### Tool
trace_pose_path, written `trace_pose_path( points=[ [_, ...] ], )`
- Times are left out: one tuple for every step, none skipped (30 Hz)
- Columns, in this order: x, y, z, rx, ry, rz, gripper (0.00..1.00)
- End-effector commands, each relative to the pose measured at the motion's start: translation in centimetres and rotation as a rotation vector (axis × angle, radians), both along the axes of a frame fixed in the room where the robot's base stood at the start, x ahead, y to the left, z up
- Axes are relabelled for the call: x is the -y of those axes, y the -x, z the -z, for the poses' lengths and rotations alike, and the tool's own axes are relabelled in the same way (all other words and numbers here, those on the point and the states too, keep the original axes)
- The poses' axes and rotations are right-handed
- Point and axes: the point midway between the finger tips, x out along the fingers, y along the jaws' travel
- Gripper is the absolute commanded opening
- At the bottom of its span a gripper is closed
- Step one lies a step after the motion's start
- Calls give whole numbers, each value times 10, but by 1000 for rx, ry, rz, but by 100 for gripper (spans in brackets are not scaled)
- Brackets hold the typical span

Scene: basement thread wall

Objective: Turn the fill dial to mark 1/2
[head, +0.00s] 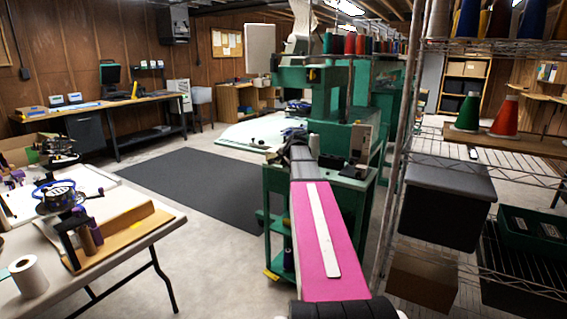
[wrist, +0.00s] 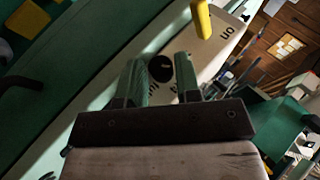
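A round black dial (wrist: 159,68) sits on a pale panel (wrist: 110,108) in the wrist view, with small dark marks printed beside it that I cannot read. It appears to be the fill dial, but its setting is too small to tell. My gripper (wrist: 160,62) is open, with one green finger on each side of the dial. I cannot tell whether either finger touches it. In the head view my arm reaches toward a green machine (head: 345,135), and its end hides the dial there.
A yellow lever or handle (wrist: 201,18) stands close beyond the dial, near upside-down "ON" lettering. In the head view, a wire shelf (head: 480,165) with thread cones stands close on the right. A worktable (head: 120,228) stands at left; a dark mat (head: 195,185) covers open floor.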

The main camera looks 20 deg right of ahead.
Motion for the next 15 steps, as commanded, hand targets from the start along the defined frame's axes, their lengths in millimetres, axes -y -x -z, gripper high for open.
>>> trace_pose_path(
  points=[
    [0,0,0,0,0,0,13],
    [0,0,0,0,0,0,4],
    [0,0,0,0,0,0,2],
    [0,0,0,0,0,0,2],
    [0,0,0,0,0,0,2],
    [0,0,0,-1,0,0,2],
    [0,0,0,-2,1,0,2],
    [0,0,0,-3,3,0,2],
    [0,0,0,-8,6,0,2],
    [0,0,-1,-12,9,0,2],
    [0,-1,-1,-17,14,0,2],
    [0,-1,-1,-26,21,-1,2],
    [0,-1,-2,-34,29,-1,2],
    [0,-2,-2,-45,36,-1,2],
    [0,-2,-2,-61,49,-1,2]
  ],
)
